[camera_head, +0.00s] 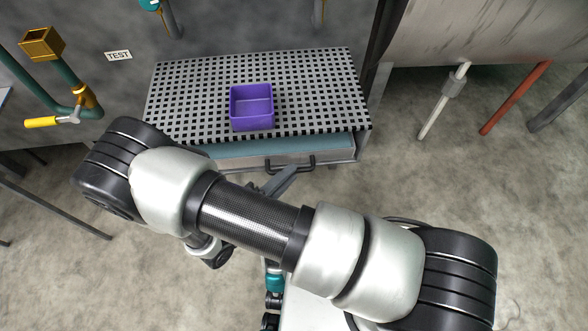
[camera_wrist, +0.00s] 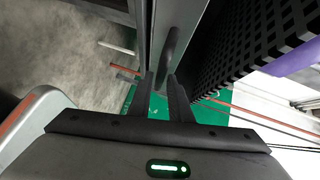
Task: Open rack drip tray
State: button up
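The rack drip tray (camera_head: 335,154) is a grey drawer under the front edge of the perforated rack top. A teal strip shows between the rack top and the tray's front; I cannot tell how far out the tray is. A dark bar handle (camera_head: 306,164) is on its front. It also shows in the wrist view (camera_wrist: 171,45), ahead of the fingertips. My gripper (camera_wrist: 161,77) has its two dark fingers apart, with the tips close to the handle's near end. I see no firm contact with the handle. In the head view my arm hides most of the gripper.
A purple bin (camera_head: 252,122) stands on the black-and-white perforated rack top (camera_head: 185,85). A pipe with a yellow-handled valve (camera_head: 42,122) is at the left. Table legs and a red post (camera_head: 515,98) are at the right. The floor in front of the rack is clear.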

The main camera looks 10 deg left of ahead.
jog(key=shift+x, duration=1.55)
jog(key=shift+c, duration=0.3)
grip_shut()
jog(key=s+d, duration=0.4)
jog(key=s, duration=1.3)
jog(key=shift+o, duration=0.3)
grip_release()
